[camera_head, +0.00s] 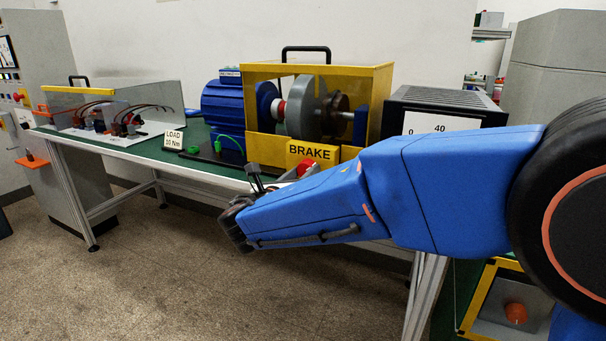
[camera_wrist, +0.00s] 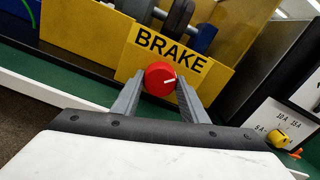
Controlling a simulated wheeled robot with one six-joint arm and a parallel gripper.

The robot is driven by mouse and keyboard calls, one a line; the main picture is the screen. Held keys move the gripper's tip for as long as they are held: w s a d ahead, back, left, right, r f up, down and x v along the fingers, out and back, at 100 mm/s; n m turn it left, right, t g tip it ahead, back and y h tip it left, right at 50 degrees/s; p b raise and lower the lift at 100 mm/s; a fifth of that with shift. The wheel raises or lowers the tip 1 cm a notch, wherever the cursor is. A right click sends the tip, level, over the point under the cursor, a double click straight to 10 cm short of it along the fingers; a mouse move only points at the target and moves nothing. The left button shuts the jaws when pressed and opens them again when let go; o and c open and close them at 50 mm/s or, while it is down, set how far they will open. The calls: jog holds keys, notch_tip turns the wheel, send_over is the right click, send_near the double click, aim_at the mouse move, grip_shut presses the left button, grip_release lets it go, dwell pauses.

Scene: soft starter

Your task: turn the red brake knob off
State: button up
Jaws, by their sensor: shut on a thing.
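The red brake knob (camera_wrist: 160,79) is a round red knob with a white pointer line, below the yellow BRAKE label (camera_wrist: 171,48). In the wrist view the line points to the right and slightly up. My gripper (camera_wrist: 158,92) has one finger on each side of the knob and is shut on it. In the head view a part of the red knob (camera_head: 305,167) shows above my blue arm, below the BRAKE sign (camera_head: 312,152). My gripper's fingers are mostly hidden there behind my wrist.
A yellow-framed guard (camera_head: 384,80) with a flywheel and a blue motor (camera_head: 222,105) stand on the green table (camera_head: 150,150). A black box (camera_head: 440,102) with a dial panel is on the right. A yellow knob (camera_wrist: 279,139) shows at the right in the wrist view.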

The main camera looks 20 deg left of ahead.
jog(key=n, duration=0.4)
jog(key=shift+f+n, duration=0.15)
jog(key=shift+n, duration=0.15)
jog(key=n, duration=0.4)
jog(key=shift+n, duration=0.4)
jog(key=o, duration=1)
jog(key=shift+o, duration=0.2)
jog(key=shift+s, duration=0.1)
jog(key=s+a, duration=0.1)
jog(key=s, duration=1.6)
jog(key=shift+a, duration=0.15)
